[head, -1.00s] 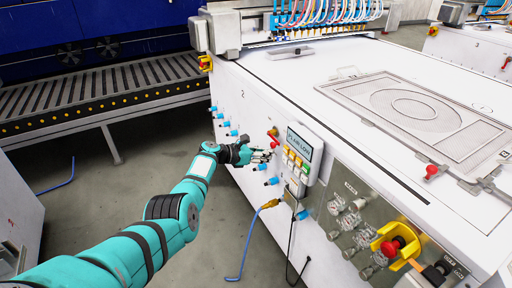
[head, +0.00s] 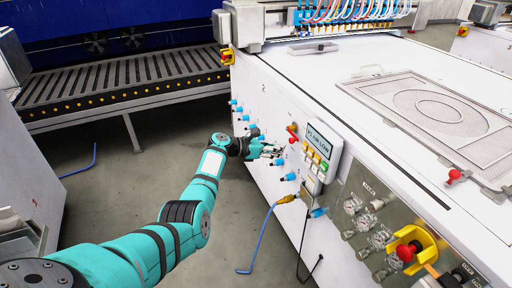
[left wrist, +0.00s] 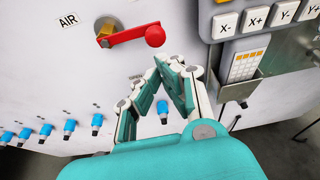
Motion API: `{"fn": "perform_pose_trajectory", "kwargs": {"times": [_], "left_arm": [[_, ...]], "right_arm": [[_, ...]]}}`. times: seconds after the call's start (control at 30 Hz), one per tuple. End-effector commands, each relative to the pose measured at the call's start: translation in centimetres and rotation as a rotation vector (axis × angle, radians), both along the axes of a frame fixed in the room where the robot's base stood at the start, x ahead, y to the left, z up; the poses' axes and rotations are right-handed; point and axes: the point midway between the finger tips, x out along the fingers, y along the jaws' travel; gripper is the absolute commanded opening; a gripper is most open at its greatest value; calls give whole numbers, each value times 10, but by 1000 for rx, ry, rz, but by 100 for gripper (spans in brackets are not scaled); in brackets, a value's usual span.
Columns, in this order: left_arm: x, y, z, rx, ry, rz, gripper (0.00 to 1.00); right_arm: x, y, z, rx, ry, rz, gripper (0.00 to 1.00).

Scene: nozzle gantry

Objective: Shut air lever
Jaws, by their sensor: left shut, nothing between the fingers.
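The air lever (left wrist: 140,34) has a red handle with a round knob, on a brass fitting beside an "AIR" label in the left wrist view. Its handle points right, nearly level and tilted slightly up toward the knob. In the head view the lever (head: 292,134) is small, on the white machine's front, left of the display. My left gripper (left wrist: 168,64) is shut and empty, its fingertips just below the red knob, with a small gap in the picture. In the head view my left gripper (head: 277,152) is close to the panel, below and left of the lever. My right gripper is not in view.
A keypad (left wrist: 256,18) and a metal holder (left wrist: 275,65) stick out right of the lever. Blue knobs (left wrist: 97,120) line the panel below. A yellow-and-red emergency stop (head: 408,250) is farther right. A roller conveyor (head: 120,85) stands at the back left.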

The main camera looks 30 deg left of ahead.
Motion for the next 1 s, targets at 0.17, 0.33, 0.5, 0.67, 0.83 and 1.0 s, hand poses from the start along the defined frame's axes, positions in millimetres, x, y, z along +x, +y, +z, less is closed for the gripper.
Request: {"fn": "perform_pose_trajectory", "kwargs": {"times": [0.17, 0.33, 0.5, 0.67, 0.83, 1.0], "left_arm": [[-25, 20, 10, 3, -1, 0, 0], [-49, 40, 21, 4, 1, 1, 0], [-63, 51, 27, -1, 1, 1, 0], [-67, 54, 30, -2, 2, -1, 0], [-67, 54, 30, -2, 2, -1, 0], [-67, 54, 30, -2, 1, 0, 0]], "right_arm": [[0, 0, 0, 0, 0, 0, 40], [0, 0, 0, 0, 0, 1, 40], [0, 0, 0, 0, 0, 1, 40], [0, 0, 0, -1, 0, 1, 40], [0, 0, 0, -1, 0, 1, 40], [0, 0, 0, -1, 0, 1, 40]]}}
